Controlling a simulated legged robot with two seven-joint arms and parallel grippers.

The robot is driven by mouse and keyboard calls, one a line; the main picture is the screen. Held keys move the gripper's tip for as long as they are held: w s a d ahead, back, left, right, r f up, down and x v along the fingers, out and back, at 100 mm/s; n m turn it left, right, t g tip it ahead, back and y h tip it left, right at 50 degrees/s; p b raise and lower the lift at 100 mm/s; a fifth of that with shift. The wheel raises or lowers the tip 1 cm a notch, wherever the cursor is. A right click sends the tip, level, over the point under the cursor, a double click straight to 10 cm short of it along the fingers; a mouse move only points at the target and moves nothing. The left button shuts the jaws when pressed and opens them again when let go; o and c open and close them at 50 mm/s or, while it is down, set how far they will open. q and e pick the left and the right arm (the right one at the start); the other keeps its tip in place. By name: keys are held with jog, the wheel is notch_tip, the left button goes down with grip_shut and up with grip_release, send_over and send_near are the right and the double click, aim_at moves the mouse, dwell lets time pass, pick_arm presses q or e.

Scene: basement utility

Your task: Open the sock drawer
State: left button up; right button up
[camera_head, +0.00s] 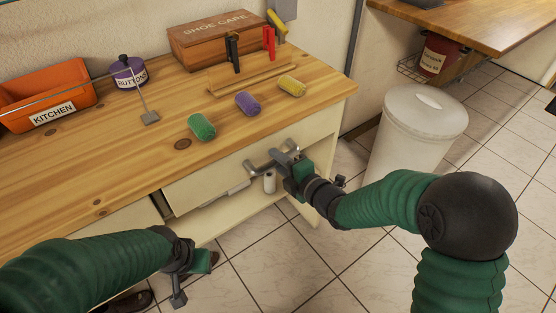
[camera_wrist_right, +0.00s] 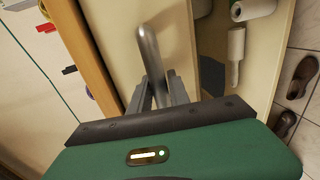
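The cream drawer front (camera_head: 215,182) is under the wooden top, with a metal bar handle (camera_head: 262,163) on it. No label shows on it. My right gripper (camera_head: 284,158) is at the right part of the handle. In the right wrist view the handle (camera_wrist_right: 150,50) runs between the two grey fingers (camera_wrist_right: 160,90), which look closed against it; part of the handle is hidden there. A dark gap shows at the drawer front's left end. My left gripper (camera_head: 180,285) hangs low in front of the counter, away from the drawer; its fingers are not clear.
On the wooden top (camera_head: 130,170) are an orange kitchen bin (camera_head: 70,88), a purple button pot (camera_head: 128,72), a shoe care box (camera_head: 220,42) and three coloured rolls. A white lidded bin (camera_head: 415,130) stands to the right. White rolls lie on the shelf below.

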grip_shut()
jog(key=shift+s+f, duration=0.1)
jog(key=shift+f, duration=0.05)
dwell(0.9)
